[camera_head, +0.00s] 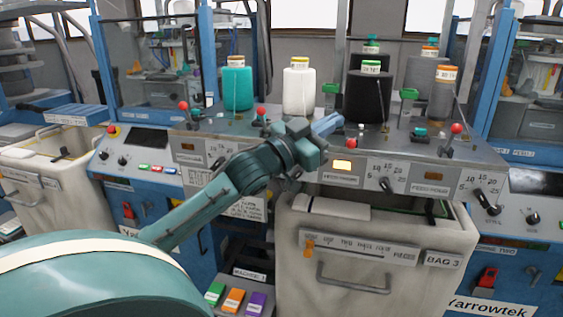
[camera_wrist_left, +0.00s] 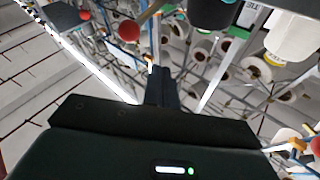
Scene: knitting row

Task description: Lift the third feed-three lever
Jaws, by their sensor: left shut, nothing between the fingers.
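Several red-knobbed levers stand along the grey feed shelf (camera_head: 235,128). One lever's red knob (camera_head: 360,127) is just right of my left gripper (camera_head: 328,124); another red knob (camera_head: 456,128) is farther right, and one (camera_head: 261,110) is behind my arm. I cannot read which lever is feed three's third. My left gripper reaches over the shelf, shut and empty. In the left wrist view its closed fingers (camera_wrist_left: 161,88) point up the picture, with a red knob (camera_wrist_left: 129,30) beyond them to the left. Contact with a lever cannot be told. My right gripper is not in view.
Cones of teal (camera_head: 238,88), white (camera_head: 299,90) and black yarn (camera_head: 367,97) stand behind the levers. A lit yellow indicator (camera_head: 342,165) and dials (camera_head: 387,184) sit on the front panel. A grey bin marked BAG 3 (camera_head: 375,282) stands below.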

